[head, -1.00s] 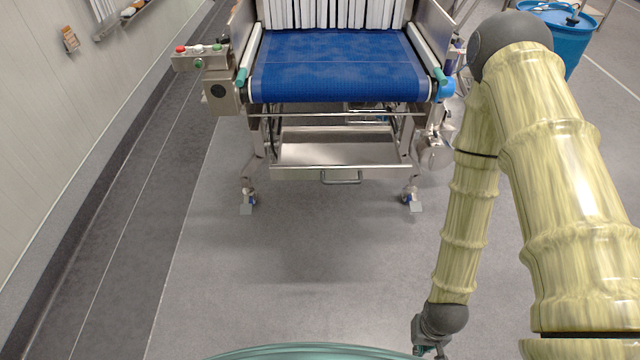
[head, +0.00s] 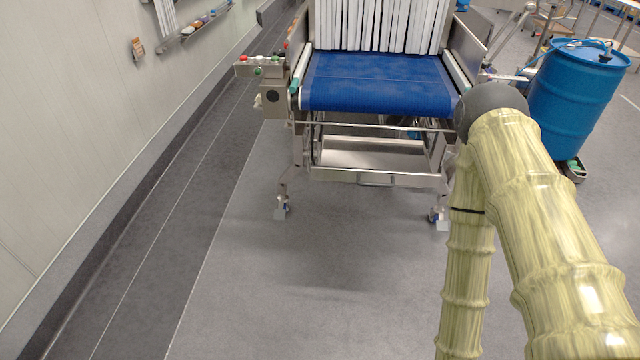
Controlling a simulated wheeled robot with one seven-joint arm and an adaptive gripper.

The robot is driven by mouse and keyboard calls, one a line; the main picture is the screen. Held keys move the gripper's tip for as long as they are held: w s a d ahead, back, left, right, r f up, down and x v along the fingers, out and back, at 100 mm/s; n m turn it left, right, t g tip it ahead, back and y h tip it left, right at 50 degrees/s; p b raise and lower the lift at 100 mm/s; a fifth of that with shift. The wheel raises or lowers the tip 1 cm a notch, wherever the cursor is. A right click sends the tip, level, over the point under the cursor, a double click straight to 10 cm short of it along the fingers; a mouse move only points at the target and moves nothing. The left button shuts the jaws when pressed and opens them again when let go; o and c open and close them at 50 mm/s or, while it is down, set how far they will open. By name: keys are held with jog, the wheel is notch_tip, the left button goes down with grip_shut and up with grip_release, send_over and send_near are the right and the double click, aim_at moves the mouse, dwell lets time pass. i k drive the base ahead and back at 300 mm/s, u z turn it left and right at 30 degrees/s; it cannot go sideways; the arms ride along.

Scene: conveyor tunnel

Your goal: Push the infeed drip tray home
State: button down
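The infeed drip tray (head: 372,160) is a shallow steel tray under the blue conveyor belt (head: 380,84). It sits in the frame between the conveyor's legs, with its front wall and a handle (head: 376,184) facing me. It looks partly pulled out toward me, but how far is hard to tell. My arm hangs down at the right of the head view, apart from the tray. My gripper is below the picture's lower edge and cannot be seen.
White strip curtains (head: 382,24) hang over the tunnel mouth. A control box with buttons (head: 268,80) juts out at the conveyor's left. Casters (head: 281,207) stand under the legs. A blue drum (head: 572,95) stands at the right. The wall (head: 70,130) runs along the left. The floor (head: 310,270) ahead is clear.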

aim_at(370, 162)
jog(key=u, duration=0.85)
jog(key=i, duration=0.65)
jog(key=z, duration=1.5)
